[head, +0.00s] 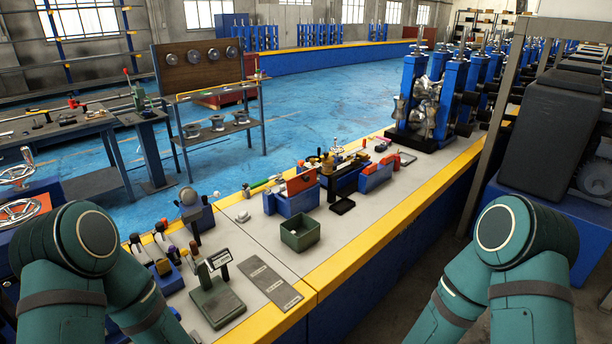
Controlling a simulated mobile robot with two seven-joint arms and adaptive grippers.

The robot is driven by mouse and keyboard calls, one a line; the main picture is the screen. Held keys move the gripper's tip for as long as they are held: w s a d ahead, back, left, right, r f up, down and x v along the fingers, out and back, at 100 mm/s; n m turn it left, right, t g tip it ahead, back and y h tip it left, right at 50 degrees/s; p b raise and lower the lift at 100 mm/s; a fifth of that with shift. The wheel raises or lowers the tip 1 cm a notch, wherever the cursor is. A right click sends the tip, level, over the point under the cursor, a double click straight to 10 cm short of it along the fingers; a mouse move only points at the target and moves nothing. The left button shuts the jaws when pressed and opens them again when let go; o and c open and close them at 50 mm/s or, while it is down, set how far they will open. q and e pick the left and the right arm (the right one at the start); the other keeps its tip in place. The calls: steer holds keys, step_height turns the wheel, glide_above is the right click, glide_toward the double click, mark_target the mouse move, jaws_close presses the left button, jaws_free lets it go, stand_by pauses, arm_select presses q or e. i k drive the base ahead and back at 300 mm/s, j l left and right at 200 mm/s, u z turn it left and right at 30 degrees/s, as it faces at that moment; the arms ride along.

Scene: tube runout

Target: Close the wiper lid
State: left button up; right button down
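A blue box (291,204) stands on the long bench. A red-orange panel (301,182) stands raised at its back right and looks like an open lid; no label tells whether this is the wiper. A second blue box (375,179) with a red part stands farther right along the bench. Neither of my grippers is in view. Only my teal arm links show at the lower left and lower right, well apart from the boxes.
The bench (270,254) has a yellow edge. A green open bin (300,232), a black tray (342,205), a green-based gauge stand (217,303) and a grey plate (269,284) stand on it. Blue roller stands (453,99) rise at its far end.

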mark_target(296, 185)
steer(key=i+l+u, duration=0.3)
steer(key=i+l, duration=0.5)
